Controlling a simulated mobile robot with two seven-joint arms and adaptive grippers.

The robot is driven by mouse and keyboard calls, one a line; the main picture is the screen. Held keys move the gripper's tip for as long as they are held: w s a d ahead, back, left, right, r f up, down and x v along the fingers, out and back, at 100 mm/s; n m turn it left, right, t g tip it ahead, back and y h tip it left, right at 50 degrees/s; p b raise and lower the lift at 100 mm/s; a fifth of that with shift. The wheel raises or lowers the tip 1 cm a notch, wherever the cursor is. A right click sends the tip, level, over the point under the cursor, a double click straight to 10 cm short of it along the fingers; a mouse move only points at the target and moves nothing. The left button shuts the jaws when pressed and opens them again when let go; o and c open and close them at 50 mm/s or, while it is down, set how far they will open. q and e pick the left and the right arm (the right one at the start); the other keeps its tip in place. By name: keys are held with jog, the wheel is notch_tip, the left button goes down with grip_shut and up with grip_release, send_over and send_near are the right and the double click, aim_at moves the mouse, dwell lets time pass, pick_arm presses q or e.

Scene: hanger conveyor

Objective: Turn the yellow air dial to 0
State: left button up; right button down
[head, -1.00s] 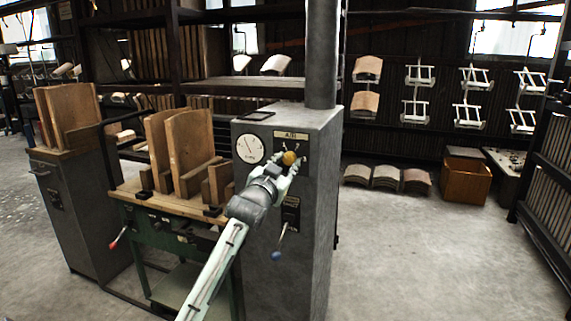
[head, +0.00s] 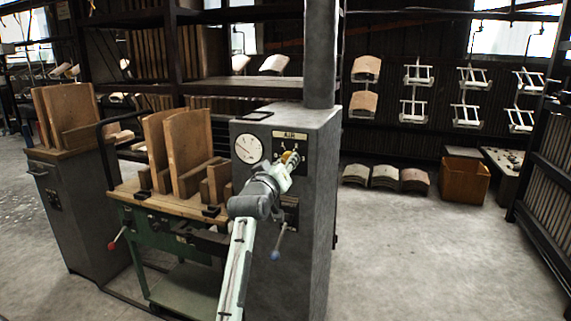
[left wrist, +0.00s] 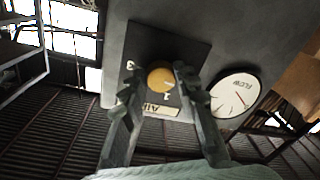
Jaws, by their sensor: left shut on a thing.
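The yellow air dial (head: 290,158) is on the front of a grey cabinet (head: 312,220), under the AIR label (head: 290,135). My left gripper (head: 286,168) is at the dial and partly hides it in the head view. In the left wrist view, the dial (left wrist: 160,78) lies between the two fingers of my left gripper (left wrist: 158,82), which is shut on it. A white pointer mark shows on the dial's face. Parts of numerals show on the dark plate (left wrist: 190,55), one of them partly hidden by a finger. My right gripper is not in view.
A round white FLOW gauge (head: 249,148) with a needle is left of the dial; it also shows in the left wrist view (left wrist: 235,95). A blue-knobbed lever (head: 276,255) hangs below my forearm. A green bench (head: 150,230) with wooden boards stands left.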

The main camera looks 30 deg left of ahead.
pick_arm(q)
jog(key=shift+n, duration=0.6)
jog(key=o, duration=1.2)
jog(key=shift+c, duration=0.2)
jog(key=v, duration=1.2)
